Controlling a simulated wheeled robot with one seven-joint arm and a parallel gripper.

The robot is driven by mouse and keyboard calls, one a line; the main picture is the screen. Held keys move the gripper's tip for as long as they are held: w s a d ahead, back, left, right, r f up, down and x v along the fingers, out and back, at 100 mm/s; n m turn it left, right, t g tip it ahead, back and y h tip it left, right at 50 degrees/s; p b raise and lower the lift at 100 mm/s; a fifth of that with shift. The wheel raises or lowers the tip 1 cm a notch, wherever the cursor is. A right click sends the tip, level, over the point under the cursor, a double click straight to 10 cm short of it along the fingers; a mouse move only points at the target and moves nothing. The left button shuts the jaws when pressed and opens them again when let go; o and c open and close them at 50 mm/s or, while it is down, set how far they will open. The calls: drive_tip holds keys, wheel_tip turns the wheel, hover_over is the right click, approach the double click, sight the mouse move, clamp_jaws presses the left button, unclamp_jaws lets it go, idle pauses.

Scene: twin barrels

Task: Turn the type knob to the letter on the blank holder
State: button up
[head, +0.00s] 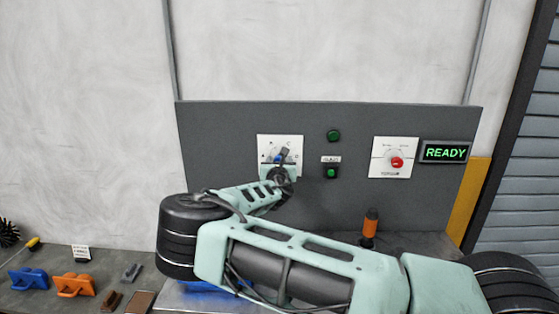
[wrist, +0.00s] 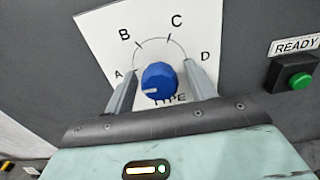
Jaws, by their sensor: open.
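The blue type knob (wrist: 160,78) sits on a white plate (wrist: 100,38) lettered A, B, C and D. A white mark on the knob lies at its left, roughly on the side of A. My gripper (wrist: 161,67) is open, with one finger on each side of the knob; I cannot tell if either finger touches it. In the head view the plate (head: 264,143) is partly hidden by my gripper (head: 280,163). A blue item (head: 205,287) lies mostly hidden behind my arm; I cannot tell if it is the blank holder, and no letter shows on it.
Blue (head: 28,279) and orange (head: 75,284) blocks lie at the left.

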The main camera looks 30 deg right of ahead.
drive_tip(key=c, duration=1)
drive_tip(key=shift+o, duration=0.2)
